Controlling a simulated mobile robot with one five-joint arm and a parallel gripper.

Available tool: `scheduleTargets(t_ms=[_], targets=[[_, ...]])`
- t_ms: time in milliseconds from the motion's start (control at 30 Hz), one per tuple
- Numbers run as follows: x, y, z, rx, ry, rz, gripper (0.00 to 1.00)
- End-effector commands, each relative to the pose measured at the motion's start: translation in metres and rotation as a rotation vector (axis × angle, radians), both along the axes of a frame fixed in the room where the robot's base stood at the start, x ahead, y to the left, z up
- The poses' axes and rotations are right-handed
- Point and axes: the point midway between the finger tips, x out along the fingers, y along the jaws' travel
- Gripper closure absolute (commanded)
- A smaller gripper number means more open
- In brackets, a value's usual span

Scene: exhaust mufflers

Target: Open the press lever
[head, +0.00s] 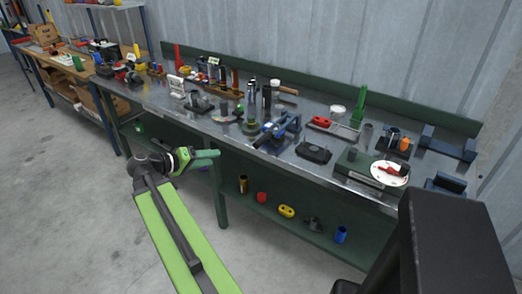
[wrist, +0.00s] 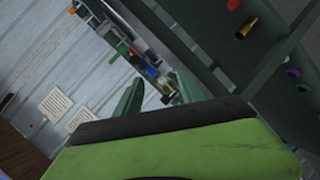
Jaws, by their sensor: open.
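A blue press-like tool (head: 284,125) stands near the front edge of the metal workbench (head: 225,122) in the head view. A dark bar reaches from it toward the front left edge; I cannot tell surely whether this is the press lever. My gripper (head: 206,157) is in front of the bench, left of the blue tool and apart from it. In the wrist view my gripper (wrist: 157,92) has its two green fingers apart with nothing between them. The press is not clearly recognisable in the wrist view.
A black block (head: 314,152) and a white plate (head: 390,172) lie right of the blue tool. Several small tools crowd the bench top. A lower green shelf (head: 270,212) holds a yellow part (head: 286,211) and other pieces. The floor (head: 60,200) in front is clear.

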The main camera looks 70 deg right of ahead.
Motion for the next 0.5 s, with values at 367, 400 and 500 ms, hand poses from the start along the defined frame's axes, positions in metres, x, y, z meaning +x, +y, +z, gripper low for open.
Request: scheduleTargets(t_ms=[367, 400, 500], targets=[[-0.044, -0.041, 0.024, -0.16, 0.041, -0.082, 0.53], [-0.047, -0.046, 0.023, -0.16, 0.041, -0.083, 0.53], [-0.059, -0.063, 0.017, -0.158, 0.041, -0.083, 0.53]])
